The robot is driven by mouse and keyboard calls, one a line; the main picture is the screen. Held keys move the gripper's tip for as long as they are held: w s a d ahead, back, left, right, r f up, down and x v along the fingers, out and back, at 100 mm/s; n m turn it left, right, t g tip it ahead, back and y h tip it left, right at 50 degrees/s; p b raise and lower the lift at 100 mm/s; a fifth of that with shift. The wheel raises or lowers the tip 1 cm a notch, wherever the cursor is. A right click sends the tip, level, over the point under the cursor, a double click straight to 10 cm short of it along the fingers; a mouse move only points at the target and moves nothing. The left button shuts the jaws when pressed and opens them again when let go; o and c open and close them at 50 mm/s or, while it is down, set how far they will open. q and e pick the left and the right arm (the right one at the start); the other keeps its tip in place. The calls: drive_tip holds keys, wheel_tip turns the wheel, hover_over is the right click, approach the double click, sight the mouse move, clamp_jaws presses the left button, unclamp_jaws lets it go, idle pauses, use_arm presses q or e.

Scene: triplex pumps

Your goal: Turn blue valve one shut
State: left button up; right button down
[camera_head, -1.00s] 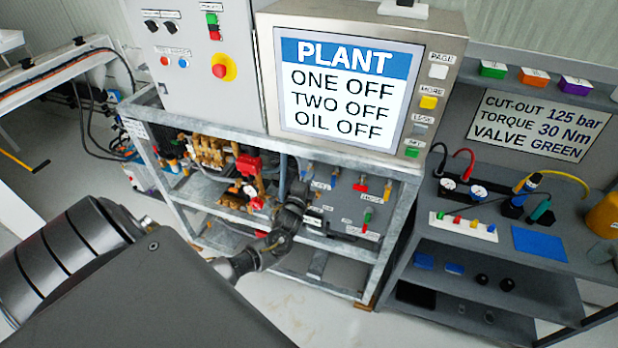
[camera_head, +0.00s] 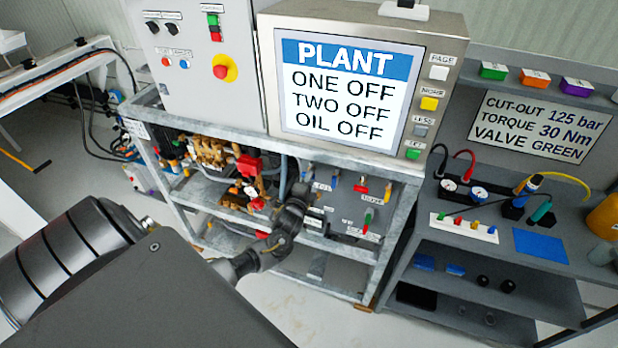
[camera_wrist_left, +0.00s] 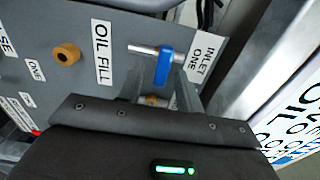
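The blue valve handle (camera_wrist_left: 163,67) shows in the left wrist view beside the INLET ONE label (camera_wrist_left: 205,58). The blue handle points down in that view, across a short silver bar (camera_wrist_left: 140,48). My left gripper (camera_wrist_left: 160,88) is just below, its grey fingers apart with the lower end of the handle in the gap between them. I cannot tell whether they touch it. In the head view my left gripper (camera_head: 298,195) is in front of the pump panel, close to a blue handle (camera_head: 308,171); its fingertips are hard to make out. My right gripper is not in view.
An OIL FILL label (camera_wrist_left: 102,52) and a brown round knob (camera_wrist_left: 66,54) are on the same panel. A second blue handle (camera_head: 334,179), a red one (camera_head: 361,186) and a green one (camera_head: 368,217) are to the right. The metal frame (camera_head: 393,235) encloses the panel.

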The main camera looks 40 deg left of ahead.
use_arm(q)
drive_tip(key=b+v, duration=0.2)
drive_tip(key=v, duration=0.8)
drive_tip(key=shift+s+d, duration=0.2)
drive_tip(key=shift+s, duration=0.15)
drive_tip(key=s+d+f+n+g+h, duration=0.1)
drive_tip(key=s+f+n+g, duration=0.3)
drive_tip(key=f, duration=0.7)
drive_tip(key=s+d+f+n+g+h+b, duration=0.1)
drive_tip(key=s+f+n+g, duration=0.1)
drive_tip(key=s+f, duration=0.65)
drive_tip(key=s+d+f+n+g+h, duration=0.1)
drive_tip(key=s+f+n+g, duration=0.15)
drive_tip(key=f, duration=1.15)
drive_tip(key=s+d+f+n+g+h+b, duration=0.1)
drive_tip(key=s+d+f+g, duration=0.1)
drive_tip(key=s+f, duration=0.3)
drive_tip(key=s+d+f+n+g+h+b, duration=0.1)
drive_tip(key=s+d+f+g, duration=0.2)
drive_tip(key=s, duration=1.1)
drive_tip(key=s+d+f+n+g+b, duration=0.1)
drive_tip(key=s+d+f+g, duration=0.1)
drive_tip(key=s+d+f, duration=0.3)
drive_tip(key=s+f, duration=0.2)
drive_tip(key=s, duration=0.2)
drive_tip(key=shift+s+d+f+h, duration=0.15)
drive_tip(key=shift+d+f+h, duration=0.05)
drive_tip(key=shift+f+h, duration=0.2)
